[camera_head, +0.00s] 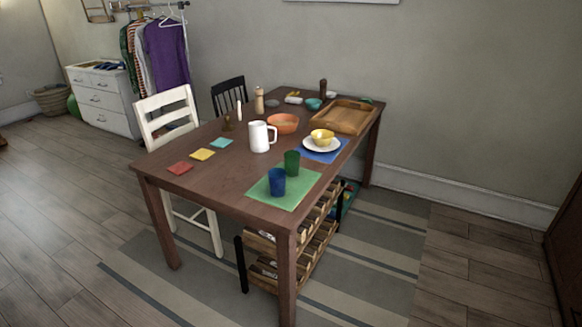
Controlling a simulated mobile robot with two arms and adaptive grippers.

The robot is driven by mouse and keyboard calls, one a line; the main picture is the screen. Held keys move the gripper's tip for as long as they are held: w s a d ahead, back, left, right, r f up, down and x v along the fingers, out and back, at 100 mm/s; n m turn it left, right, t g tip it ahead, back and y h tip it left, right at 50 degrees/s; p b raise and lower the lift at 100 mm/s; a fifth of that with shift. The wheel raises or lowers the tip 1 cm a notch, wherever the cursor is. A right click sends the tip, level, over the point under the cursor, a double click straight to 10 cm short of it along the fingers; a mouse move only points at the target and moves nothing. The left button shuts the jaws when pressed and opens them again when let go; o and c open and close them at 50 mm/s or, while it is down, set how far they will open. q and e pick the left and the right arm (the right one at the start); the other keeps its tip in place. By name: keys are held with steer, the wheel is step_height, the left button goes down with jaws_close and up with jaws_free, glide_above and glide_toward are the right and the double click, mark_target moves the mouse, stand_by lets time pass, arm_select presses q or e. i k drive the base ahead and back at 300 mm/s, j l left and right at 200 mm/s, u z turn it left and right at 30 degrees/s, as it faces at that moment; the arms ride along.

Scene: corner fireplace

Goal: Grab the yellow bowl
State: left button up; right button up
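The yellow bowl (322,136) is small and sits on a white plate (308,146), which lies on a blue placemat (337,152). They are near the right edge of the brown wooden table (215,178). An orange bowl (285,123) stands just behind and left of it, and a wooden tray (368,115) lies behind it to the right. Neither of my grippers shows in the head view.
A white pitcher (259,137) stands left of the plate. A white chair (166,115) is at the left. Wooden crates (290,262) stand under the table. Floor right of the table is free.

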mark_target(321, 137)
steer(key=i+l+u, duration=0.15)
steer(key=u, duration=0.25)
steer(key=i+l+u, duration=0.1)
steer(key=u, duration=0.3)
steer(key=l+u, duration=0.4)
steer(key=i+l+u, duration=0.25)
steer(key=l, duration=0.55)
steer(key=l+u, duration=0.25)
steer(key=l, duration=0.55)
steer(key=i+l+u, duration=0.2)
steer(key=l, duration=0.65)
steer(key=k+j, duration=0.05)
steer(key=k, duration=0.05)
